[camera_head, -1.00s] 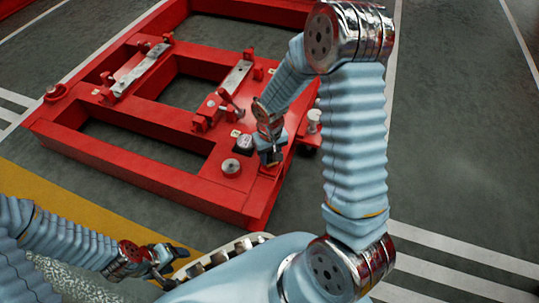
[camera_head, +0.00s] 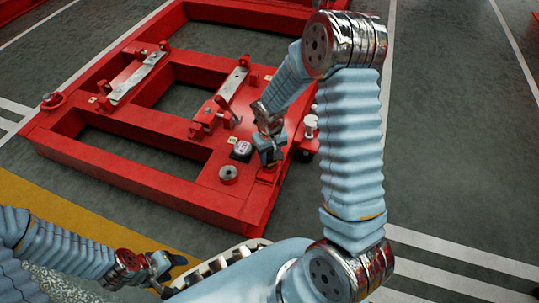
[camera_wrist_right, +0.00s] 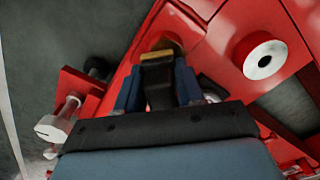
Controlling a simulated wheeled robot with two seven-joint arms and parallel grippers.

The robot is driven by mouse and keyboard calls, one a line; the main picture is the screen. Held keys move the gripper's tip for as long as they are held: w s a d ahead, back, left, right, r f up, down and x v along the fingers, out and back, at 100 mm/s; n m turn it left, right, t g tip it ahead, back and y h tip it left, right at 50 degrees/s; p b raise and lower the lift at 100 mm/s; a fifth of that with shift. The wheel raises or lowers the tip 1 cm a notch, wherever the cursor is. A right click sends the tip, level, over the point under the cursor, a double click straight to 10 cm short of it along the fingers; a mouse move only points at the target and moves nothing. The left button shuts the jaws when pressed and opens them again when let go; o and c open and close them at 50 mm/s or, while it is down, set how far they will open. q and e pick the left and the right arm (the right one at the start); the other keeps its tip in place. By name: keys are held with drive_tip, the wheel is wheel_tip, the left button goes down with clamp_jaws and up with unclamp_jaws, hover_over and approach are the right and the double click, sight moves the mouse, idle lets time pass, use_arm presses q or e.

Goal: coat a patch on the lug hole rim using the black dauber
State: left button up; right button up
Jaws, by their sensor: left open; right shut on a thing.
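My right gripper (camera_head: 271,157) is shut on the black dauber (camera_wrist_right: 160,88), which shows between its blue fingers in the right wrist view. The dauber's far end has a yellowish band and lies over the red frame; contact there cannot be told. A short round red boss (camera_head: 229,174) with a pale ring-shaped top and a dark centre hole stands left of this gripper. It also shows in the right wrist view (camera_wrist_right: 264,60), apart from the dauber. I cannot tell whether it is the lug hole. My left gripper (camera_head: 168,272) is open and empty at the lower left.
The red frame (camera_head: 150,188) has large openings and raised clamps. A small pale round item (camera_head: 242,148) sits beside my right gripper. A white-topped post (camera_head: 310,125) stands to its right, also in the wrist view (camera_wrist_right: 60,122). The grey floor at right is clear.

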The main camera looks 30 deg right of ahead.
wheel_tip(320, 180, up, 8)
drive_tip(key=p, duration=0.6)
drive_tip(key=w+d, duration=0.7)
drive_tip(key=d, duration=0.2)
drive_tip(key=shift+w+p, duration=0.35)
drive_tip(key=shift+p, duration=0.1)
drive_tip(key=shift+f, duration=0.1)
